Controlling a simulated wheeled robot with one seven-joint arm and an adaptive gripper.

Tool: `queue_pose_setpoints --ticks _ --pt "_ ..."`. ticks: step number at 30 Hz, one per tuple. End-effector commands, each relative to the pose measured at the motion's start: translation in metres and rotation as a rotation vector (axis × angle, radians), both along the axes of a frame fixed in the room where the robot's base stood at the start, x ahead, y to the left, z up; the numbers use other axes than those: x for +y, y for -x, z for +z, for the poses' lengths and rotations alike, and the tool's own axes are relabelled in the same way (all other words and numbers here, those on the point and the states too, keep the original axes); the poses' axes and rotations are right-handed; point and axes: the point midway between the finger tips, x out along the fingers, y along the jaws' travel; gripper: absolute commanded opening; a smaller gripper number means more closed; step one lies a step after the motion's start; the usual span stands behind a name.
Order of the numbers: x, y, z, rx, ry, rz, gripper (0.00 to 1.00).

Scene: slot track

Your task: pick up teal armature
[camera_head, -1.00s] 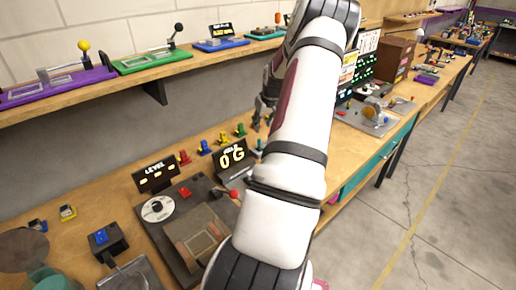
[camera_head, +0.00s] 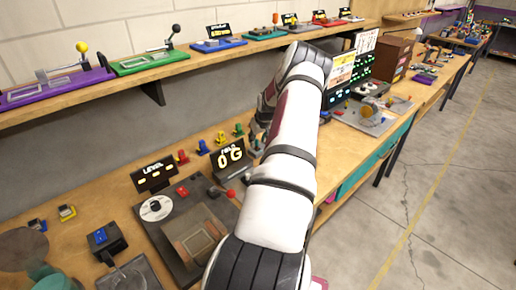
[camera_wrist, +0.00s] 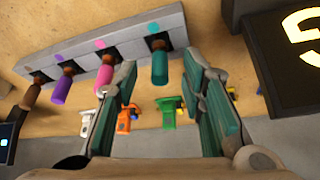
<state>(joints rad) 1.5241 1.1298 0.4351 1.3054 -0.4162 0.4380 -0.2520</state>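The teal armature (camera_wrist: 160,66) is a teal cylinder with a darker end at the grey slotted rack (camera_wrist: 112,52), at the right end of its row. My gripper (camera_wrist: 161,78) is open in the wrist view. Its two teal-padded fingers stand on either side of the teal armature in the picture, with a gap showing on both sides. I cannot tell how far the fingertips are from it in depth. In the head view, my gripper (camera_head: 262,118) is partly hidden behind my arm, and I cannot make out the teal armature there.
A dark sign (camera_wrist: 290,55) is close on the right. In the head view, a shelf (camera_head: 150,80) with several coloured devices runs above the bench.

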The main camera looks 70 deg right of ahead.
Motion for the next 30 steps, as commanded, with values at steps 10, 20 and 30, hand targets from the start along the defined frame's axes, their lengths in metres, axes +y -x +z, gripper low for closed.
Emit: queue_pose_setpoints --ticks 10,20,30 --pt "-0.007 -0.006 -0.022 0.0 0.0 0.0 0.37" --pt "-0.006 -0.006 -0.021 0.0 0.0 -0.001 0.0" --pt "-0.007 -0.006 -0.02 0.0 0.0 -0.001 0.0"
